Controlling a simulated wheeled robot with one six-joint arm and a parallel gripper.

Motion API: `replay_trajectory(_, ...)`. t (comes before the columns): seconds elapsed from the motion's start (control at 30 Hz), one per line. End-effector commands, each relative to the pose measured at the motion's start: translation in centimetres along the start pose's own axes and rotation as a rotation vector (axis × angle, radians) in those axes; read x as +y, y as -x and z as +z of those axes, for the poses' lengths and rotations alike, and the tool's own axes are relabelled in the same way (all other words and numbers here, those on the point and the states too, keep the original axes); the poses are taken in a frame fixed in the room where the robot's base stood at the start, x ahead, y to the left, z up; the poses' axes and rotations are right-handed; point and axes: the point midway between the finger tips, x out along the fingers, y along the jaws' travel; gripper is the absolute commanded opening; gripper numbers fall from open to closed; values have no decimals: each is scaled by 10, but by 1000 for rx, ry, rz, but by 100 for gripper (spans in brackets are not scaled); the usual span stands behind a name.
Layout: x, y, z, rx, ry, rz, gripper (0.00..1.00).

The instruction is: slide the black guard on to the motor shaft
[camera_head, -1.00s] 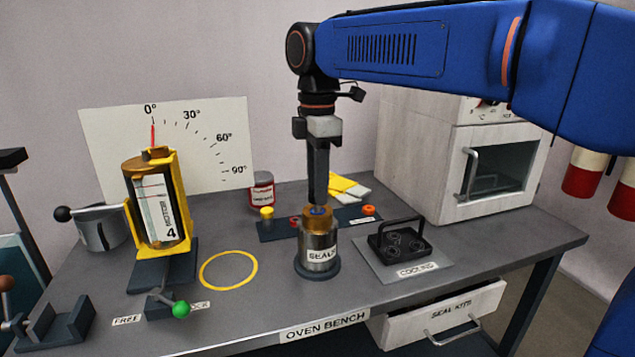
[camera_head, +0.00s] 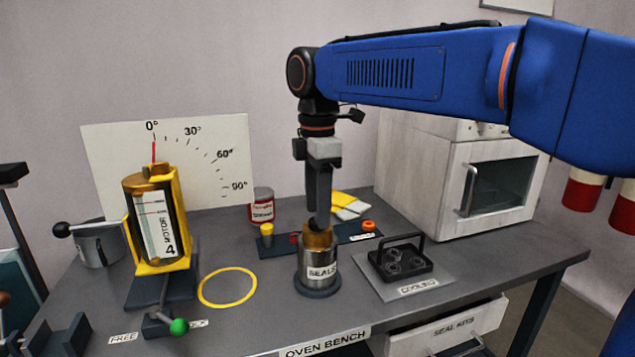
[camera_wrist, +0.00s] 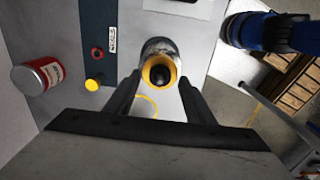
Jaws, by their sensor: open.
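The fingers hide part of this top in the head view, and contact is unclear. I cannot identify the black guard for certain.
A black handled tray (camera_head: 402,268) with several dark rings sits on the COOLING plate, before a white oven (camera_head: 455,185). A yellow ring (camera_head: 227,303) lies between motor and cylinder.

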Motion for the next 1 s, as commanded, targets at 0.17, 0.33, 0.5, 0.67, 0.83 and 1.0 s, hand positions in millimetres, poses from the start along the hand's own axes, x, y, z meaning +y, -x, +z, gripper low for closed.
replay_trajectory(0.17, 1, 21, 0, 1, 0, 3, 49)
replay_trajectory(0.33, 1, 54, 0, 1, 0, 3, 49)
replay_trajectory(0.5, 1, 88, 0, 1, 0, 3, 49)
replay_trajectory(0.67, 1, 120, 0, 1, 0, 3, 49)
replay_trajectory(0.83, 1, 148, 0, 1, 0, 2, 49)
replay_trajectory(1.0, 1, 165, 0, 0, 0, 1, 49)
